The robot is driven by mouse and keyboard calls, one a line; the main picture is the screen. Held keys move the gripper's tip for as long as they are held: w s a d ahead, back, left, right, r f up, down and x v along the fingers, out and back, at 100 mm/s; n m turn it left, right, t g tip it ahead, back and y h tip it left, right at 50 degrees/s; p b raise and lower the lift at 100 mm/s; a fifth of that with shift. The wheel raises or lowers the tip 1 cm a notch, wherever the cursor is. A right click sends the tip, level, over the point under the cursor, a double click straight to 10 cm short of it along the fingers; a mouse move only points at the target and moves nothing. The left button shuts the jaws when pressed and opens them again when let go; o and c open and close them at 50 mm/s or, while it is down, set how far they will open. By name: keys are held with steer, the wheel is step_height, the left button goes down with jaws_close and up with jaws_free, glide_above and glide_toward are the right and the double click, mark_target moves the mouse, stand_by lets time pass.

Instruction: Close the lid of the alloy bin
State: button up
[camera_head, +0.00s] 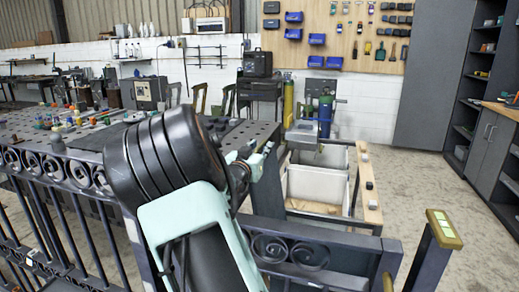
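Two pale, box-like bins stand in a wooden-edged frame right of centre: a front bin (314,187) and another just behind it (325,156). I cannot tell which one is the alloy bin. Their tops look open, and no lid is clear at this size. My arm fills the lower middle, with a large black joint and a pale green link. The end of my arm (246,166) points away, left of the bins and apart from them in the picture. The joint hides much of it, and its fingers cannot be made out.
A dark metal scroll gate (75,175) runs across the front, with a post (432,245) at right. A perforated work table (226,134) with many small items lies behind it. A narrow wooden ledge (369,190) flanks the bins. Open floor (420,190) lies to the right.

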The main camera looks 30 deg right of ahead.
jaws_close()
steer(key=shift+d, duration=0.1)
stand_by(0.4)
steer(key=s+d+m+b, duration=0.4)
steer(key=s+d+b, duration=0.7)
steer(key=s+b, duration=0.1)
steer(key=shift+s+f+m+b, duration=0.25)
steer(key=shift+s+m+b, duration=0.05)
steer(key=shift+s+b, duration=0.05)
steer(key=shift+d, duration=0.1)
jaws_free()
